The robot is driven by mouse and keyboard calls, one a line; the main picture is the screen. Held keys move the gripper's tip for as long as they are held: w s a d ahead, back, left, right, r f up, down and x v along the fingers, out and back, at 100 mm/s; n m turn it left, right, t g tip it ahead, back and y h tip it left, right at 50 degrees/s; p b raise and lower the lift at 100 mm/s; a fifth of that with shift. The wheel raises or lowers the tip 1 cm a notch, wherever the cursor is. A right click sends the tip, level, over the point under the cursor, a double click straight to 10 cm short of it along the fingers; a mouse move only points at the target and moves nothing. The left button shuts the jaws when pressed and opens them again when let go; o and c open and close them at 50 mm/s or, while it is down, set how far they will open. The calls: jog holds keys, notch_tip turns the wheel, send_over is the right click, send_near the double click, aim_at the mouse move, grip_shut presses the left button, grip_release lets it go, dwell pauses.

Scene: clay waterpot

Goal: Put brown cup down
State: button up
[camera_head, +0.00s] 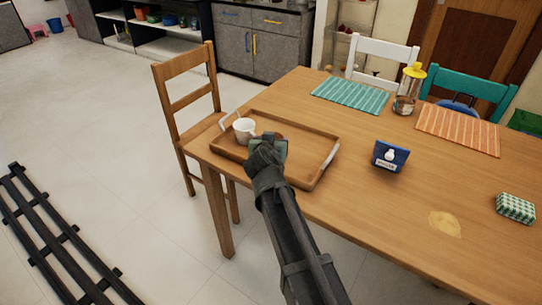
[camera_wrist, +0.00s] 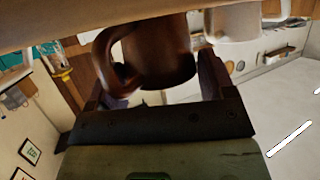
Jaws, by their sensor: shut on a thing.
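My gripper (camera_head: 268,148) is over the wooden tray (camera_head: 316,170) on the table. In the wrist view my gripper (camera_wrist: 153,78) is shut on the brown cup (camera_wrist: 158,55), which is dark and glossy with its handle to the left. In the head view my gripper hides the brown cup. I cannot tell whether the cup touches the tray. A white cup (camera_head: 243,131) stands in the tray just left of my gripper; it also shows in the wrist view, right of the brown cup (camera_wrist: 234,22).
The tray has pale handles at both ends. On the wooden table (camera_head: 340,205) are a blue labelled holder (camera_head: 389,157), a glass jar with yellow top (camera_head: 409,88), teal (camera_head: 350,95) and orange (camera_head: 459,129) placemats, and a green checkered box (camera_head: 515,208). A chair (camera_head: 190,112) stands left.

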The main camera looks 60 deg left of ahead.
jog(key=shift+f, duration=0.5)
jog(key=o, duration=1)
jog(key=shift+r+p, duration=0.35)
jog(key=shift+p, duration=0.1)
jog(key=p+v, duration=0.1)
jog(key=v, duration=0.3)
jog(key=p+v, duration=0.1)
jog(key=v, duration=0.3)
jog(key=p+v, duration=0.2)
jog(key=v, duration=0.2)
jog(key=shift+f, duration=0.3)
